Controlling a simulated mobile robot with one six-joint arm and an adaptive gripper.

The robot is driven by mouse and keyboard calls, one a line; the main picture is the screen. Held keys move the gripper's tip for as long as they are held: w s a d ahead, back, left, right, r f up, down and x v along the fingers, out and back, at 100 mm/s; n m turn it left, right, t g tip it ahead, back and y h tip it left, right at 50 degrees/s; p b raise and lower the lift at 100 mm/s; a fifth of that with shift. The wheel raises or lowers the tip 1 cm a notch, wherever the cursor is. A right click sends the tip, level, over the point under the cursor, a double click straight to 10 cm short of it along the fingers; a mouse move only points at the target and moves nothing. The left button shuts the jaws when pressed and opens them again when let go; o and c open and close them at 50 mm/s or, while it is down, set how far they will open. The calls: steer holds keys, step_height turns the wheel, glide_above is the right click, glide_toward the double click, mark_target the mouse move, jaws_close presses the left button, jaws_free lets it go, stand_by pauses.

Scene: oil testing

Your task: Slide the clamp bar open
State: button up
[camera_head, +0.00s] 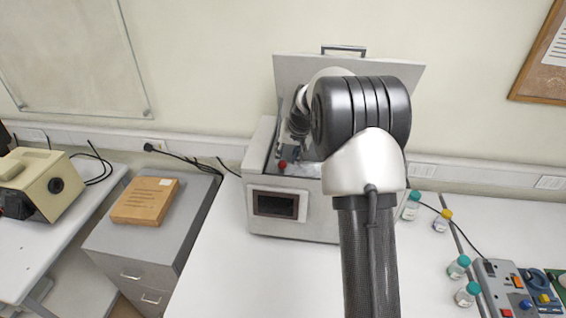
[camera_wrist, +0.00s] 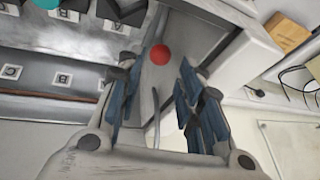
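A round red knob (camera_wrist: 160,54) shows in the wrist view, between the tips of my gripper (camera_wrist: 160,78) or just past them. The two blue-padded fingers are apart, and nothing is visibly held. The knob also shows in the head view (camera_head: 282,164) at the front left of the open tester box (camera_head: 262,150). I take the knob to be the clamp bar's handle; the bar itself is hard to make out. In the head view my arm covers most of the box's inside and my fingers are largely hidden.
The tester's lid (camera_head: 290,68) stands raised at the back. Marked slots (camera_wrist: 62,78) line the inside at left in the wrist view. Capped bottles (camera_head: 411,207) and a control panel (camera_head: 505,285) are at right. A brown box (camera_head: 146,201) sits on the left cabinet. The table front is clear.

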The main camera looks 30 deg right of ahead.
mark_target(283, 163)
steer(key=x, duration=0.6)
steer(key=shift+w+f, duration=0.15)
steer(key=shift+f, duration=0.15)
jaws_close()
